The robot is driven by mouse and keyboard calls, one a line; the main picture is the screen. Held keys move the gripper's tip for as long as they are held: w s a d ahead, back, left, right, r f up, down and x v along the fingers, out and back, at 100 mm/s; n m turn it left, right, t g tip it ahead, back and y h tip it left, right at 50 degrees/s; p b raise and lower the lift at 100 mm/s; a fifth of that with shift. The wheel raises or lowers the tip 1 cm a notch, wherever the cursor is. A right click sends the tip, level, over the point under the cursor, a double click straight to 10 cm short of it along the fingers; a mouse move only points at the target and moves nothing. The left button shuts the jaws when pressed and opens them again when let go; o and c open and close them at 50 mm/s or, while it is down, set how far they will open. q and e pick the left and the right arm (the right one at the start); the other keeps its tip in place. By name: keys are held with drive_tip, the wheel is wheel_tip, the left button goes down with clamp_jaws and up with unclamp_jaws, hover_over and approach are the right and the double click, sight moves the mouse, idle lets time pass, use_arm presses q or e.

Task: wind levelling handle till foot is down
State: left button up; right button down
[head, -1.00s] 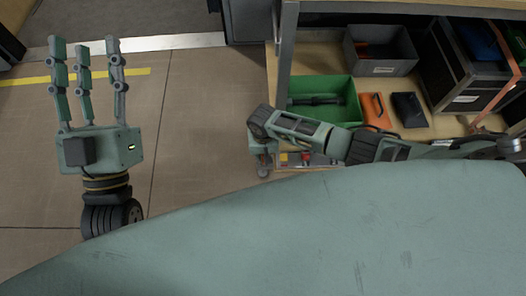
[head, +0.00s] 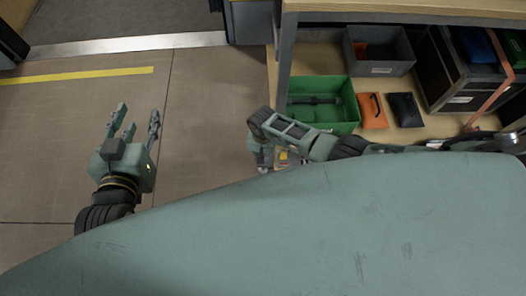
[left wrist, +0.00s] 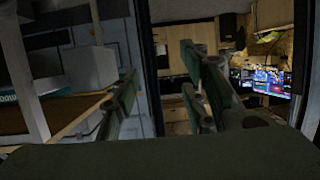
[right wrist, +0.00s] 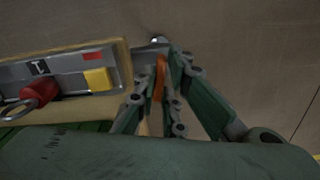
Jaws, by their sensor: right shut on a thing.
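My right gripper (right wrist: 158,100) is shut on an orange handle (right wrist: 160,78), which shows between its fingers in the right wrist view and appears to be the levelling handle. The handle sits beside the end of a grey panel. In the head view my right gripper (head: 262,155) is small and partly hidden below its arm. My left gripper (head: 140,125) is open and empty over the floor at left; its spread fingers also show in the left wrist view (left wrist: 165,85). I cannot make out the foot in any view.
The panel (right wrist: 65,78) carries a red knob (right wrist: 40,92) and a yellow block (right wrist: 98,78). Floor at left is clear.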

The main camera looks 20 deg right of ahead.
drive_tip(key=m+p, duration=0.2)
drive_tip(key=m, duration=0.4)
drive_tip(key=shift+a, duration=0.1)
use_arm(q)
drive_tip(key=s+a+f+g+y, duration=0.2)
drive_tip(key=s+f+g, duration=0.4)
drive_tip(key=s+f, duration=0.3)
drive_tip(key=shift+s+a+g, duration=0.15)
drive_tip(key=shift+a+g, duration=0.15)
drive_tip(key=shift+a, duration=0.55)
use_arm(e)
drive_tip(key=shift+w+m, duration=0.15)
drive_tip(key=shift+m, duration=1.05)
use_arm(q)
drive_tip(key=shift+f, duration=0.15)
use_arm(e)
drive_tip(key=c, duration=1.8)
unclamp_jaws()
drive_tip(key=shift+c, duration=0.2)
wheel_tip(320, 180, up, 12)
